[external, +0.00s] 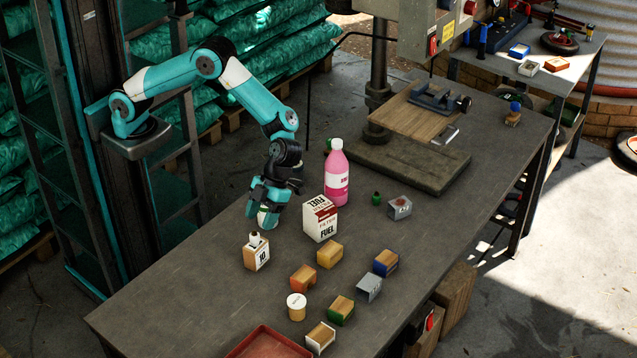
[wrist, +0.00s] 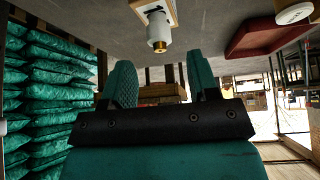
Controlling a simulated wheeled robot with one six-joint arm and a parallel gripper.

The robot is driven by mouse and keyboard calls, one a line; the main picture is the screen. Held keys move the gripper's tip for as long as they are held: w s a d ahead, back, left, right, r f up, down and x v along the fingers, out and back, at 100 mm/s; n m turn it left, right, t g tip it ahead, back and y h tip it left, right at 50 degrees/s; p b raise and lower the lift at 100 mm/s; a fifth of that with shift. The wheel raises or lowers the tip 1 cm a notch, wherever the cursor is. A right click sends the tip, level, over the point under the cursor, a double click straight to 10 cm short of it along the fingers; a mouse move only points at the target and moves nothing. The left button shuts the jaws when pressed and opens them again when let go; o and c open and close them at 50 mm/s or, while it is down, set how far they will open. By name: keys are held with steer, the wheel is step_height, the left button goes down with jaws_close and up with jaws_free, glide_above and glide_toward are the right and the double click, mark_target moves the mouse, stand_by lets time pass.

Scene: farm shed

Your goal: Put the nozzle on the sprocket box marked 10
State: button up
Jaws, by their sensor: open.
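The nozzle (external: 255,239), white with a brass tip in the wrist view (wrist: 158,33), stands upright on top of the box marked 10 (external: 257,259). That box is tan with a white label and stands on the workbench; its edge shows at the top of the wrist view (wrist: 151,6). My gripper (external: 264,210) is open, just behind the box and apart from the nozzle. Its teal fingers (wrist: 162,78) are spread with no nozzle between them. A small white and green patch shows at the fingertips in the external view; I cannot tell what it is.
A fuel filter carton (external: 320,220) and a pink bottle (external: 337,175) stand right of my gripper. Several small boxes, including an orange one (external: 329,254), and a white-lidded jar (external: 296,306) stand nearer. A red tray (external: 268,342) lies in front. The bench's left part is clear.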

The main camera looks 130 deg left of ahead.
steer(key=s+a+r+n+y, duration=0.25)
steer(key=a+r+n, duration=0.25)
steer(key=r, duration=0.6)
steer(key=s+a+r+n+y, duration=0.2)
steer(key=s+a+n, duration=0.1)
steer(key=s+n, duration=0.4)
steer(key=s+a+r+n+y, duration=0.3)
steer(key=s+n, duration=0.4)
steer(key=s, duration=0.6)
steer(key=s+a+r+n+y, duration=0.3)
steer(key=s+n, duration=0.4)
steer(key=s, duration=0.3)
steer(key=shift+s+a+t, duration=0.2)
steer(key=shift+a+t, duration=0.1)
steer(key=shift+a, duration=0.15)
